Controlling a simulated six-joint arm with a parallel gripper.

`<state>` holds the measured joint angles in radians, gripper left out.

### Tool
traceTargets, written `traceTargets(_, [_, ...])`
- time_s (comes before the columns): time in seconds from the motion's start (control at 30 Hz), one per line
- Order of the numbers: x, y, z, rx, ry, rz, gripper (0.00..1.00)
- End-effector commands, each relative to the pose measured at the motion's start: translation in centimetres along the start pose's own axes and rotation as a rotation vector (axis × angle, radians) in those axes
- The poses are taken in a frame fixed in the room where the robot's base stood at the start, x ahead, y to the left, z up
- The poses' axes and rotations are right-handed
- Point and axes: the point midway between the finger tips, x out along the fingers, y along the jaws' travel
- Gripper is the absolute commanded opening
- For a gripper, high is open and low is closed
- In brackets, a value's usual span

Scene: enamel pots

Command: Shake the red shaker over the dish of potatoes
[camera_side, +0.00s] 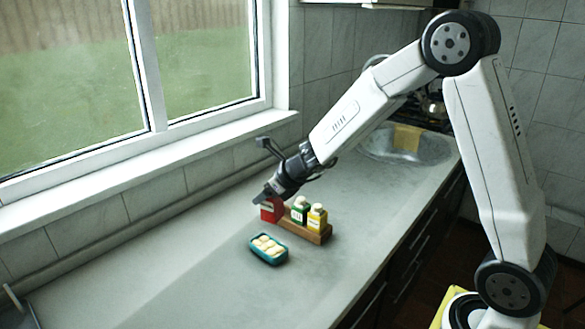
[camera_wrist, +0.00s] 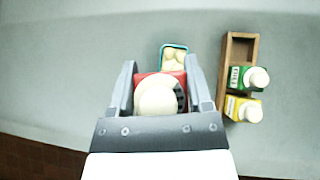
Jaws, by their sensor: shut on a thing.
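My gripper (camera_wrist: 161,90) is shut on the red shaker (camera_wrist: 143,76), whose pale round top faces the wrist camera between the fingers. In the side view the red shaker (camera_side: 271,210) hangs at the end of my gripper (camera_side: 270,195), by the left end of the wooden rack. The dish of potatoes (camera_side: 281,257), teal with several pale potatoes, stands on the counter in front of the rack. In the wrist view the dish (camera_wrist: 164,46) shows just beyond the shaker, partly hidden by it. I cannot tell the shaker's exact height above the counter.
The wooden rack (camera_side: 322,239) holds a green shaker (camera_side: 300,209) and a yellow shaker (camera_side: 317,217); its far slot looks empty in the wrist view. A window and tiled wall run along the left. A sink (camera_side: 405,148) is at the back. The front counter is clear.

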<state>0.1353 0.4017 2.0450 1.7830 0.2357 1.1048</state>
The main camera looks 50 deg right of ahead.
Motion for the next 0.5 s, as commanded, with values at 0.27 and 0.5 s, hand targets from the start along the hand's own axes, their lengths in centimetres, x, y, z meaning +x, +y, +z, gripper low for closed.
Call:
traceTargets(0.27, [-3.0, 1.9, 1.2, 0.124, 0.012, -0.132, 0.0])
traceTargets(0.5, [-5.5, 2.9, 1.5, 0.246, 0.009, -0.25, 0.0])
